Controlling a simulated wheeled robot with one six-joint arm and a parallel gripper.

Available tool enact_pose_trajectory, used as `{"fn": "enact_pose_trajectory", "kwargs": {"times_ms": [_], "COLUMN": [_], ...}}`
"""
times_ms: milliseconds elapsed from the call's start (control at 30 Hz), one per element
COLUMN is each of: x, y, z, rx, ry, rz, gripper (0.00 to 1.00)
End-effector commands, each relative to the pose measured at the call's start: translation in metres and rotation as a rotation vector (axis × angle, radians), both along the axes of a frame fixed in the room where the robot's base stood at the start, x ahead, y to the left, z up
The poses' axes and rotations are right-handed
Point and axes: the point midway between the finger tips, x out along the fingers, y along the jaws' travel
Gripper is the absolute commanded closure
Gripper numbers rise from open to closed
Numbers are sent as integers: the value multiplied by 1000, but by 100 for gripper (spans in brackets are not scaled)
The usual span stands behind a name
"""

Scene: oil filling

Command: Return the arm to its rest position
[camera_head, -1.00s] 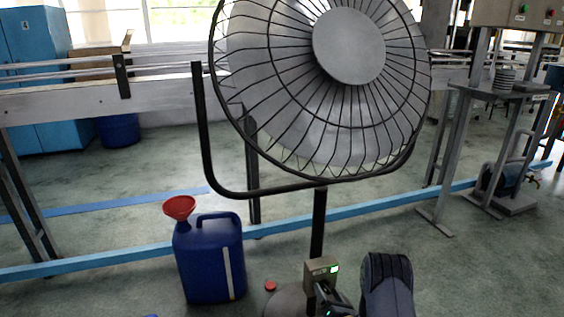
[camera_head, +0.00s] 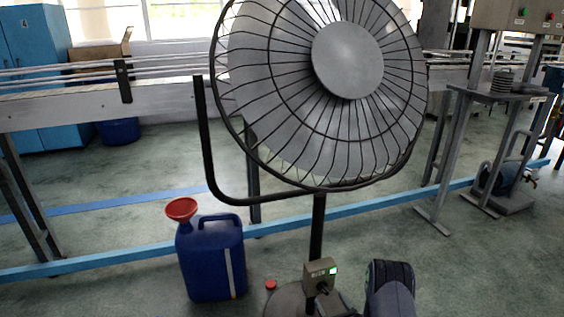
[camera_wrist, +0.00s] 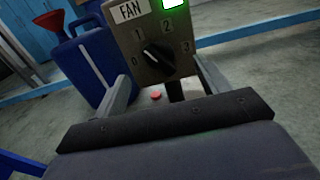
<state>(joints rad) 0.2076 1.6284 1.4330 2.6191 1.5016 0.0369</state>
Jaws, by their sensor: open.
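My gripper (camera_wrist: 164,70) is open and empty in the wrist view, one finger on each side of the lower part of the fan's control box (camera_wrist: 150,20). The box has a black knob (camera_wrist: 158,55) with marks 0 to 3 and a lit green light (camera_wrist: 174,3). I cannot tell for sure which mark the knob points at. In the head view the box (camera_head: 319,274) sits low on the fan's stand, with my dark arm (camera_head: 391,290) at its lower right; the gripper is mostly cut off there. The large caged fan (camera_head: 347,60) stands above.
A blue canister (camera_head: 212,262) with a red funnel (camera_head: 181,209) stands on the floor left of the fan base. A small red object (camera_head: 271,284) lies near the base. A blue floor-level rail (camera_head: 110,262) runs behind. A pump (camera_head: 505,178) stands at the right.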

Motion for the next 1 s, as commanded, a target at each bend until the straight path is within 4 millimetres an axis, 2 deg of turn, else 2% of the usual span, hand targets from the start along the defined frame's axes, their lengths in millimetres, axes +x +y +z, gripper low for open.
{"fn": "enact_pose_trajectory", "kwargs": {"times_ms": [33, 200, 400, 600, 1000], "x": [-11, -40, -60, -66, -64], "y": [-4, -13, -20, -21, -20], "z": [2, 1, 0, 0, 2], "rx": [2, 2, 2, 3, 3], "ry": [5, 5, 3, 1, 4], "rz": [-2, -2, 0, 0, 7], "gripper": [29, 29, 29, 29, 29]}}
